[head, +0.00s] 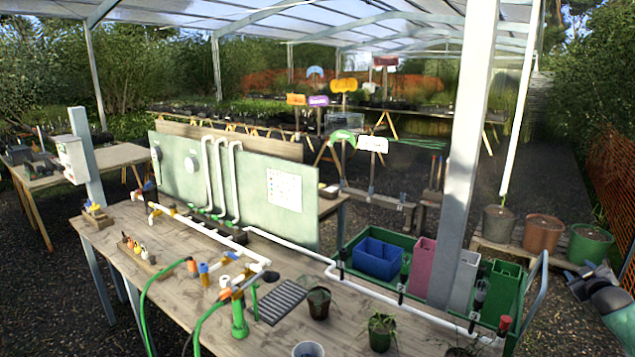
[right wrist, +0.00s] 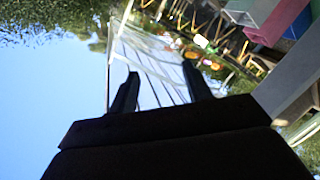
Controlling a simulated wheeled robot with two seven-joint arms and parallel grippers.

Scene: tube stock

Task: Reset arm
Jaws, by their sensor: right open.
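My right gripper (head: 583,278) shows at the right edge of the head view, raised beside the right end of the workbench (head: 240,335) and clear of it. In the right wrist view the gripper (right wrist: 160,76) has its two dark fingers apart with nothing between them. That view is tilted and looks out past the fingers to sky, the roof frame and distant signs. My left arm and gripper are not in view.
The bench carries white pipes (head: 310,252), a green back panel (head: 262,193), valves and small plant pots. A green tray (head: 410,243) holds blue, pink and grey bins. A grey post (head: 468,150) stands left of my right arm. Planters (head: 541,233) stand behind it.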

